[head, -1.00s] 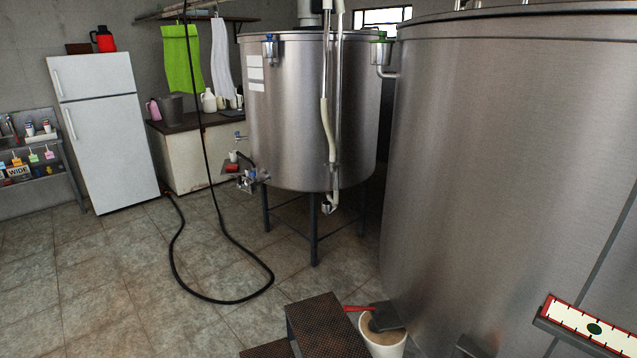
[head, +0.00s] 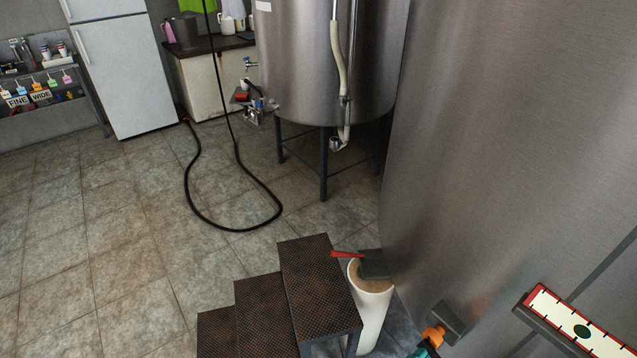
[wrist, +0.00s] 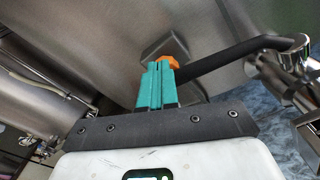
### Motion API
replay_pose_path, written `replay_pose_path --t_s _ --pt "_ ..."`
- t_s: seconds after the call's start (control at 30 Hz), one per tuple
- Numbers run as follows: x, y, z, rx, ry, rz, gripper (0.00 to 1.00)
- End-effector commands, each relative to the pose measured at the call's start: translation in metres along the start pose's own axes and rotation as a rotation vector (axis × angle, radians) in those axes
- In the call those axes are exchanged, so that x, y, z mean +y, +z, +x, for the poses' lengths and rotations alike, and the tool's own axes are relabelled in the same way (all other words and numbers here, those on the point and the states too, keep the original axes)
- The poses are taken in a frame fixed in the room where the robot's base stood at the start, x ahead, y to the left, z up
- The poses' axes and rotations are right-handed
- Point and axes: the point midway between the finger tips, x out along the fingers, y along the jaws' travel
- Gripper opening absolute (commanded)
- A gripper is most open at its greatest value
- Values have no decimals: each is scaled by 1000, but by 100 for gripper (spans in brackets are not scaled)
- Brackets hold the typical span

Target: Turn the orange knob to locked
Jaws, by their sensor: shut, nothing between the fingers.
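The orange knob (head: 433,336) shows low in the head view, at a dark grey housing (head: 447,318) on the side of the large steel tank. Only a small part of the knob is visible there. In the wrist view the orange knob (wrist: 171,62) shows just past my fingertips, partly hidden by them. My gripper (wrist: 157,68) has teal fingers, shut together with nothing between them. Its fingertips are at or very close to the knob; I cannot tell whether they touch. In the head view my gripper (head: 424,351) is cut by the bottom edge. The knob's setting cannot be read.
A dark bar (wrist: 232,58) runs right from near the knob to a chrome fitting (wrist: 295,60). A gauge plate (head: 575,328) is at right. Open tiled floor lies left.

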Motion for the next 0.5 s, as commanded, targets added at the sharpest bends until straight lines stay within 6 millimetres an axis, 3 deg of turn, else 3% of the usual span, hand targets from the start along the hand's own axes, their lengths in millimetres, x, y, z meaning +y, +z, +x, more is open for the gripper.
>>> replay_pose_path --t_s 0.2,0.5 --pt "0 0 28 -2 -2 0 0" --pt "0 0 48 -1 -3 0 0"
